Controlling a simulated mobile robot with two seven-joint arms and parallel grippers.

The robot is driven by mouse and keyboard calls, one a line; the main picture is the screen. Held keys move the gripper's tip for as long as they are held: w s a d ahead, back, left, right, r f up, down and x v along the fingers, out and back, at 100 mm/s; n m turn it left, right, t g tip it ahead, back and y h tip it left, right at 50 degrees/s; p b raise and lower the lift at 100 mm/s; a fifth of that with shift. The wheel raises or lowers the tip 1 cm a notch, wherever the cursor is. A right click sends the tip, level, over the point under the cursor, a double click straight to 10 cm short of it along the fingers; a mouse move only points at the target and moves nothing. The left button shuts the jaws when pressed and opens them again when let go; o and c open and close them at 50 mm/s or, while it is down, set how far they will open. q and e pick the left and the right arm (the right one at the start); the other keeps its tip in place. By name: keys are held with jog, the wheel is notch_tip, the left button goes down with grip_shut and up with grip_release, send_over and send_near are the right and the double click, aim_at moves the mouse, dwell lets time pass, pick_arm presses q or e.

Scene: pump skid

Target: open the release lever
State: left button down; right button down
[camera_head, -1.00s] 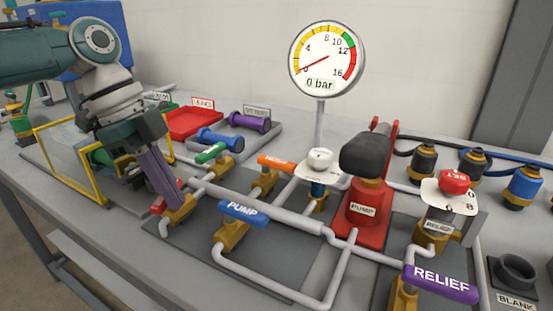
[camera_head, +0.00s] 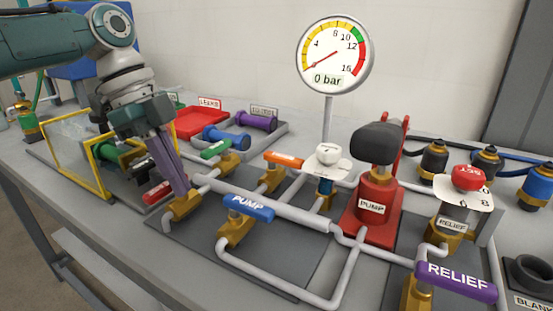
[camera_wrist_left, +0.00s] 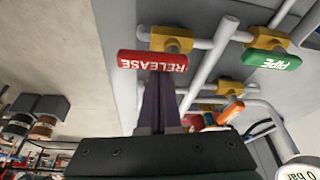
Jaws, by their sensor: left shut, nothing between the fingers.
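The release lever is a red handle (camera_head: 158,192) on a brass valve at the left end of the pipework. In the left wrist view its red handle (camera_wrist_left: 152,61) shows the word RELEASE, upside down, beside its brass valve body (camera_wrist_left: 172,40). My left gripper (camera_head: 182,188) points down with its fingers together and empty, close to the right end of the handle and over the valve. In the wrist view the fingertips (camera_wrist_left: 160,78) reach the near edge of the handle; I cannot tell whether they touch it. My right gripper is not in view.
A blue PUMP lever (camera_head: 248,207), a green PIPE lever (camera_head: 215,149) and an orange lever (camera_head: 283,159) stand nearby. A clear guard with a yellow frame (camera_head: 98,170) is to the left. The red pump (camera_head: 372,205) and purple RELIEF lever (camera_head: 456,281) are to the right.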

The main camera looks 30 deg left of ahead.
pick_arm(q)
jog(key=shift+d+r+p, duration=0.1)
jog(key=shift+d+p, duration=0.15)
jog(key=shift+p, duration=0.05)
notch_tip(320, 180, up, 9)
jog(key=p, duration=0.2)
jog(key=shift+r, duration=0.15)
jog(key=shift+d, duration=0.1)
dwell(0.5)
